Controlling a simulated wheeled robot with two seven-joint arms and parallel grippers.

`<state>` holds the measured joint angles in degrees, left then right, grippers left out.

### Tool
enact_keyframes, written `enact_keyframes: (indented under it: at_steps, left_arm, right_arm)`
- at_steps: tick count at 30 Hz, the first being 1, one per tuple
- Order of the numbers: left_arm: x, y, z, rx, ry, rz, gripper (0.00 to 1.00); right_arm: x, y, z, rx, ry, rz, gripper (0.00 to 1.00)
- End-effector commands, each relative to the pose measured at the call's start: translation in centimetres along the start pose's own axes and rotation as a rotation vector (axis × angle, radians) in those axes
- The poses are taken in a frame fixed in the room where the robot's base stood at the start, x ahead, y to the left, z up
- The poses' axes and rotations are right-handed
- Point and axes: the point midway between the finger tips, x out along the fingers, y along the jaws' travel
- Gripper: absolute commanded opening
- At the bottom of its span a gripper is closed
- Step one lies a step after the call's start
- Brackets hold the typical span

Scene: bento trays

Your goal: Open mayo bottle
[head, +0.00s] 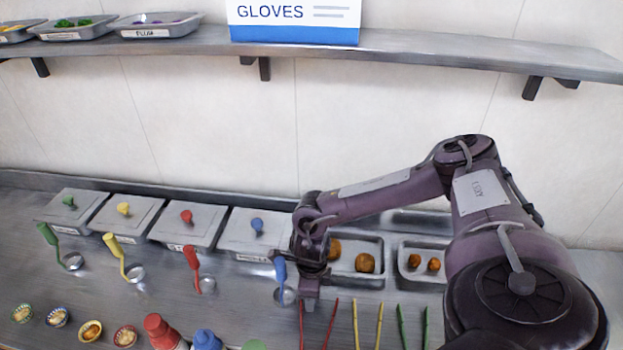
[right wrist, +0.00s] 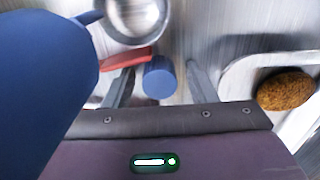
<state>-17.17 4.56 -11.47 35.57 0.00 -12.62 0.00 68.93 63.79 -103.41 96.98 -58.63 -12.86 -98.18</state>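Along the bottom edge of the head view stand a bottle with a red cap (head: 157,326), one with a blue cap (head: 205,339) and a green top (head: 254,345), all cut off by the frame. I cannot tell which is the mayo bottle; no label is readable. My right gripper (head: 309,300) points down beside the blue ladle, right of the bottles. In the right wrist view its fingers (right wrist: 160,85) are apart, with a small blue cylinder (right wrist: 158,77) between them and gaps visible at its sides. My left gripper is out of view.
The blue ladle handle (head: 280,269) is close beside my right gripper and looms large in the wrist view (right wrist: 45,75). Chopsticks (head: 355,325) lie to its right. A tray with brown balls (head: 376,242) and lidded containers (head: 185,226) stand behind. Small cups (head: 90,331) sit lower left.

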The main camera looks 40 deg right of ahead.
Motion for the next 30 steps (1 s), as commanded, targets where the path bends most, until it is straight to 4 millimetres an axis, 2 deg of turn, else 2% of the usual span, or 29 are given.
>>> enact_keyframes:
  at_steps: [7, 11, 14, 24, 30]
  left_arm:
    - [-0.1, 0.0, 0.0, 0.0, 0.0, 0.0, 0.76]
    - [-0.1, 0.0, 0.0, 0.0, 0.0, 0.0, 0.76]
    - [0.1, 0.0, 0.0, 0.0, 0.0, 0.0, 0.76]
    - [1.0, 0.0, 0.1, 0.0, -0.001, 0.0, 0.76]
    - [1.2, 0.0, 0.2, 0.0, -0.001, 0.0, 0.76]
  right_arm:
    - [-0.1, 0.0, 0.0, 0.0, 0.0, 0.0, 0.51]
    - [-0.9, 0.0, 0.0, 0.0, -0.001, 0.0, 0.51]
    - [-2.5, -0.1, 0.1, 0.001, -0.004, 0.0, 0.51]
    - [-9.5, 0.0, 0.0, -0.001, -0.003, -0.001, 0.51]
    - [-11.8, 0.0, 0.0, 0.0, -0.001, 0.001, 0.51]
